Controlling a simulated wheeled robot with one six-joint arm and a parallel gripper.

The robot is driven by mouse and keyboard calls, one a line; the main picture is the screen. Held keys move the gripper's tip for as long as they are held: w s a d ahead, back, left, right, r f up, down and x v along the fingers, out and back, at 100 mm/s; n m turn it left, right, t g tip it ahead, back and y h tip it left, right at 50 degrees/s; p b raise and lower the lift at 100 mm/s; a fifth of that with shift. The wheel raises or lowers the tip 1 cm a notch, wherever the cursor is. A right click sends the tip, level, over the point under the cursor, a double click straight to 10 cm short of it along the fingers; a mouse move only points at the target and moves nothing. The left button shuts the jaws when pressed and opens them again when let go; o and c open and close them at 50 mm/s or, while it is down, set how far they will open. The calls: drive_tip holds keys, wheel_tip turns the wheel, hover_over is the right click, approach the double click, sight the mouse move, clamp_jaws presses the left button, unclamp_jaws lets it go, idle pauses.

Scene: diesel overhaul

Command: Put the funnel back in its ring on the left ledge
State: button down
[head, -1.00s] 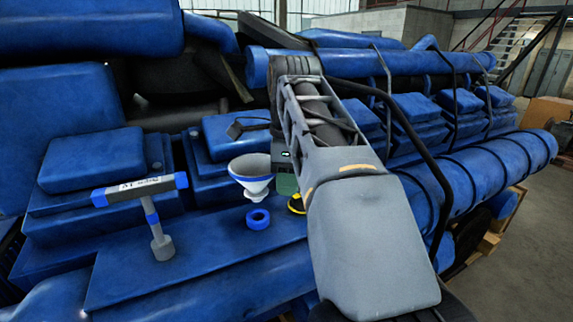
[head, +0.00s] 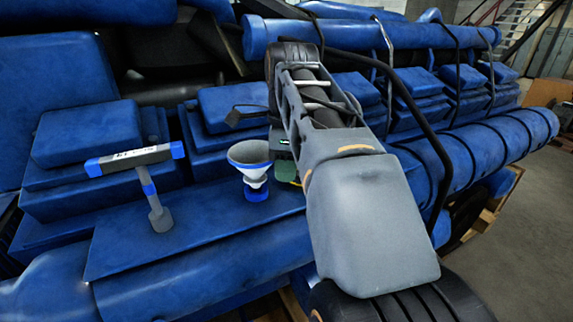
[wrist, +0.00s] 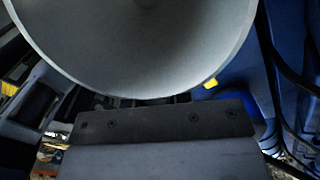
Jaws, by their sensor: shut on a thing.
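The funnel (head: 250,153) is pale grey-white with a blue band. It is upright over the left ledge (head: 205,225). The blue ring (head: 256,193) sits on the ledge directly under it. The funnel's lower end meets the top of the ring in the head view; I cannot tell whether the spout is inside it. My gripper (head: 272,165) is shut on the funnel at its right side, its fingertips mostly hidden. In the wrist view the funnel's wide grey bowl (wrist: 145,50) fills the top, above my gripper's dark plate.
A T-shaped tool (head: 135,157) with a blue-ended, labelled bar and a grey foot stands on the ledge to the left. Blue boxes (head: 85,130) rise behind. A long blue pipe (head: 470,150) and black hoses lie to the right. The ledge between tool and ring is clear.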

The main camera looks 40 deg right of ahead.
drive_tip(key=shift+f, duration=0.2)
idle(0.4)
drive_tip(key=shift+f+b, duration=0.95)
drive_tip(key=shift+b, duration=0.05)
drive_tip(key=c, duration=1)
unclamp_jaws()
drive_tip(key=shift+r, duration=0.1)
